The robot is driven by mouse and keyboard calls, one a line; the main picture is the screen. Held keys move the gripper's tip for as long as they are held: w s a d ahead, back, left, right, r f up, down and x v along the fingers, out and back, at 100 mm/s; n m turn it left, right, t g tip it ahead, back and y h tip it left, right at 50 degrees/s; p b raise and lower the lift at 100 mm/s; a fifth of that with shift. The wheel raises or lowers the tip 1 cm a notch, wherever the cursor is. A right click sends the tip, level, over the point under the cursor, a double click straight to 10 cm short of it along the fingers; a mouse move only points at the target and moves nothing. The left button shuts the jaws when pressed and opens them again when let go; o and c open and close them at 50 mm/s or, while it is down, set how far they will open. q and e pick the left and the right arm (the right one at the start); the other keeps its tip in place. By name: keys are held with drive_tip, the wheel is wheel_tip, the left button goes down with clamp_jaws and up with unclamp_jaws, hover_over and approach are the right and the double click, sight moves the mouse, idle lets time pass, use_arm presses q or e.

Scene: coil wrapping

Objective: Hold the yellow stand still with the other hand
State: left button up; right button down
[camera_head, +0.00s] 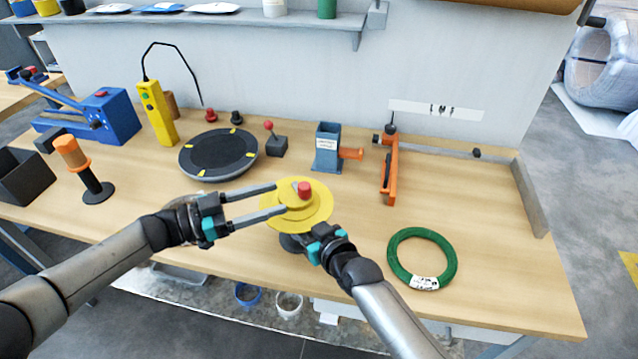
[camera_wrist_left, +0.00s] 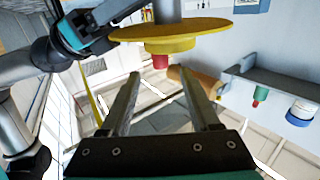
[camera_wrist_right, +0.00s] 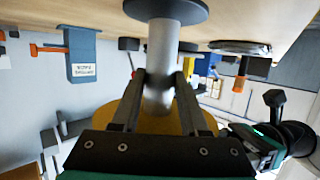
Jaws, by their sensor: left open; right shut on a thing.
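The yellow stand (camera_head: 318,213) has a round yellow disc with a smaller hub and a red knob (camera_head: 304,190) on top. Its grey post (camera_wrist_right: 160,50) and dark round base (camera_wrist_right: 165,8) show in the right wrist view. My right gripper (camera_wrist_right: 159,85) is shut on the post, under the disc; in the head view the disc hides its fingertips. My left gripper (camera_head: 280,198) is open, its fingers reaching over the disc's left side toward the hub and knob. In the left wrist view the disc (camera_wrist_left: 170,35) and knob (camera_wrist_left: 160,62) show beyond the open, empty fingers.
A green coil (camera_head: 450,262) lies at the right on the table (camera_head: 500,290). An orange clamp tool (camera_head: 389,175), a blue-grey block (camera_head: 326,148) and a black round turntable (camera_head: 218,153) stand behind. The table between stand and coil is clear.

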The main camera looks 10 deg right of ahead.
sight(300, 186)
use_arm(q)
drive_tip(key=x, duration=1)
drive_tip(key=shift+w+d, duration=0.15)
drive_tip(key=shift+d, duration=0.2)
clamp_jaws()
